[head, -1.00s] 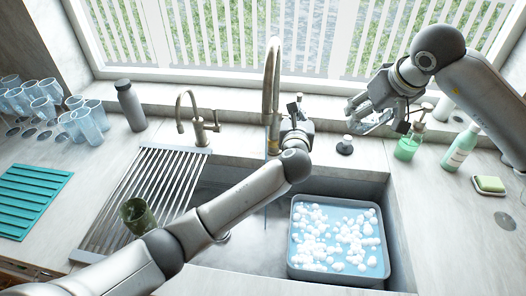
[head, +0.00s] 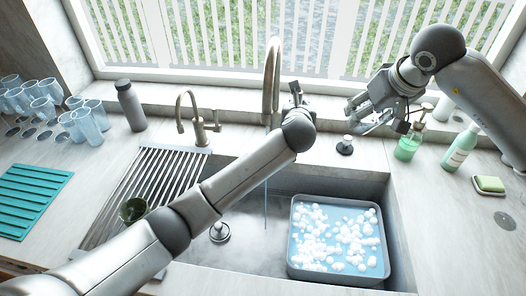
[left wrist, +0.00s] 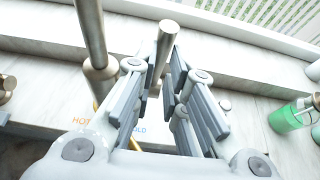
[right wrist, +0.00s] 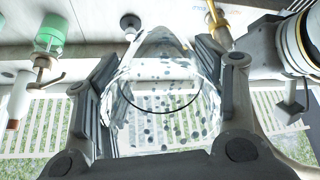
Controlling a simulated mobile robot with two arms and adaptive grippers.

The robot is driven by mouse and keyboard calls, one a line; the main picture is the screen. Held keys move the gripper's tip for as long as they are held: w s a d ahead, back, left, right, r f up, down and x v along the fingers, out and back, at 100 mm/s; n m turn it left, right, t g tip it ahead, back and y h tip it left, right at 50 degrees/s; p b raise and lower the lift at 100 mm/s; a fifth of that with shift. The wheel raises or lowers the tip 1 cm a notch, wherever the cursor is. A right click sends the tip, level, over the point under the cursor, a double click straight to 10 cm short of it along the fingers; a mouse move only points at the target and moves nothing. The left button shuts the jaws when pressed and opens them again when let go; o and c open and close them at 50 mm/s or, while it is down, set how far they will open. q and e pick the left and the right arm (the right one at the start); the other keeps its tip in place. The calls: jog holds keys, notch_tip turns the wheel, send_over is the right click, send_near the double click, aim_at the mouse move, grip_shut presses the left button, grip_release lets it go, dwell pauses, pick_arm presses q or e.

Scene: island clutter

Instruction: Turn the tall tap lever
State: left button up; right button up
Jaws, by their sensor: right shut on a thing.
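The tall tap (head: 272,85) stands behind the sink, and a thin line of water (head: 266,205) shows below it. Its lever is a round metal bar (left wrist: 166,42) beside the tap body (left wrist: 97,70) in the left wrist view. My left gripper (head: 296,92) is at the right of the tap, mostly hidden behind my own arm. In the left wrist view its fingers (left wrist: 168,92) are apart, with the lever's end between and just beyond them. My right gripper (head: 372,112) is shut on a clear glass vessel (right wrist: 160,100) above the counter behind the sink.
A grey tub (head: 291,235) with white lumps in blue liquid sits in the sink's right side. A smaller tap (head: 183,110), drying rack (head: 150,180) and green cup (head: 132,210) are left. A green soap dispenser (head: 407,147) and bottle (head: 458,150) stand right.

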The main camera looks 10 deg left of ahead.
pick_arm(q)
jog(key=shift+s+f+t, duration=0.65)
jog(key=shift+s+t, duration=0.05)
jog(key=shift+t, duration=0.4)
jog(key=shift+s+f+t, duration=0.6)
jog(key=shift+s+t, duration=0.1)
jog(key=shift+t, duration=0.4)
jog(key=shift+s+f+t, duration=0.3)
jog(key=shift+f+t, duration=0.25)
jog(key=shift+t, duration=0.2)
jog(key=shift+s+f+t, duration=0.25)
jog(key=shift+f+t, duration=0.3)
jog(key=shift+t, duration=0.25)
jog(key=shift+s+f+t, duration=0.3)
jog(key=shift+f+t, duration=0.25)
jog(key=shift+t, duration=0.2)
jog(key=shift+f, duration=0.1)
